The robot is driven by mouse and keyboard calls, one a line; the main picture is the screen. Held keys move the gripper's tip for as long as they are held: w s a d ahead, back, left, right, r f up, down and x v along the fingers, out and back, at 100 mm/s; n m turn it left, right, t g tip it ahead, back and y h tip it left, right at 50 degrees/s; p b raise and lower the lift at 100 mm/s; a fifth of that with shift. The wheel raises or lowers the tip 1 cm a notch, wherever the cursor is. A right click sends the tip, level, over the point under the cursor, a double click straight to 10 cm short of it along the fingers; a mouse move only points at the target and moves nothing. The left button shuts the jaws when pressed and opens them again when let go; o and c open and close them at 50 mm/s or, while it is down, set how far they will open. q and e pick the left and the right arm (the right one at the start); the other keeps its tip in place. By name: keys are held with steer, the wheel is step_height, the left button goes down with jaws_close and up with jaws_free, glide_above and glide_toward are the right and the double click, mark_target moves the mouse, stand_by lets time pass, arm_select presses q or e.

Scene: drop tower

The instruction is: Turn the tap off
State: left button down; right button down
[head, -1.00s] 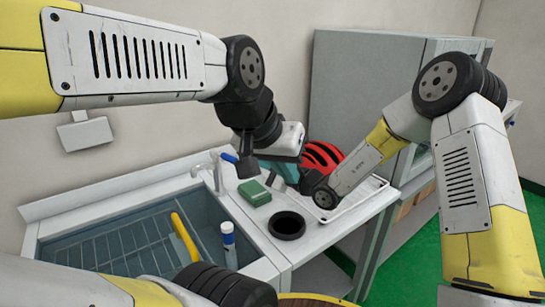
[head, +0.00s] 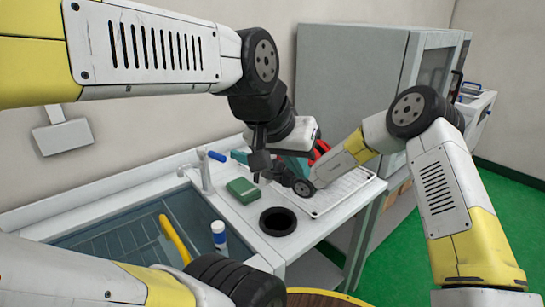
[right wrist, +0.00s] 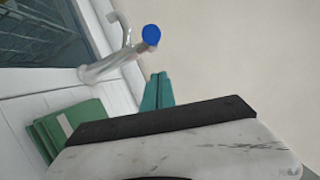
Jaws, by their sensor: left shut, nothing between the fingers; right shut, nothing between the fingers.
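I cannot tell whether water runs. My right gripper (head: 262,172) is shut and empty, to the right of the handle, partly hidden in the head view. My left gripper (head: 299,142) is shut and empty, raised above the counter farther right; its fingertips are hard to make out.
A green block (head: 243,191) and a black ring-like pot (head: 278,221) sit on the counter. A white rack (head: 338,196) lies right of them. A teal object (right wrist: 155,92) is behind my right gripper.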

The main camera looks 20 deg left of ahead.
mark_target(212, 154)
steer(key=s, duration=0.2)
steer(key=s+a, duration=0.1)
steer(key=shift+s+a+r, duration=0.1)
steer(key=shift+s+r, duration=0.25)
steer(key=shift+r, duration=0.05)
